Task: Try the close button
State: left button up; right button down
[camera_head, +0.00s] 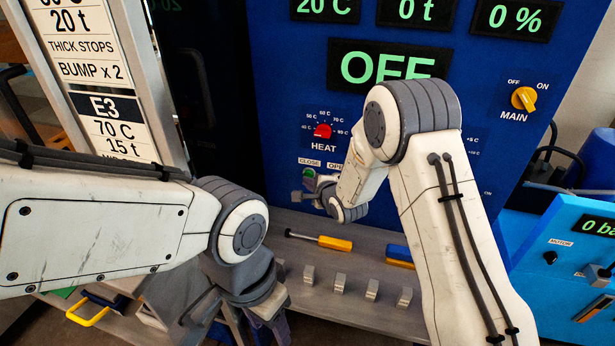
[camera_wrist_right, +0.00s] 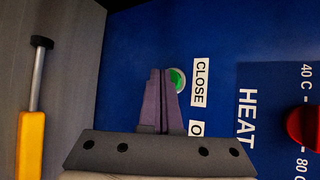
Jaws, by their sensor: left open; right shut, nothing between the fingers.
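The green CLOSE button (camera_head: 309,172) is on the blue panel, under its label and just left of the label OPEN, which my right arm partly covers. In the right wrist view the button (camera_wrist_right: 179,78) shows just right of the fingertips, which hide its left part. My right gripper (camera_head: 302,192) is shut and empty, with its tips at the button in the right wrist view (camera_wrist_right: 160,76). I cannot tell whether they touch it. My left gripper (camera_head: 245,325) is open and low at the front, away from the panel.
The red HEAT knob (camera_head: 323,131) is above the button. The large display (camera_head: 388,67) reads OFF, and the yellow MAIN knob (camera_head: 524,99) is at the right. A yellow-handled tool (camera_head: 334,243) and several small grey blocks (camera_head: 340,284) are on the grey bench (camera_head: 320,268).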

jog(key=shift+w+d, duration=0.15)
jog(key=shift+w, duration=0.3)
dwell(0.3)
jog(key=shift+s, duration=0.2)
jog(key=shift+s+a, duration=0.3)
jog(key=shift+s, duration=0.4)
jog(key=s, duration=0.1)
jog(key=s+a, duration=0.1)
jog(key=s, duration=0.1)
jog(key=s+b, duration=0.1)
jog(key=shift+s+a, duration=0.25)
jog(key=shift+s, duration=0.15)
dwell(0.6)
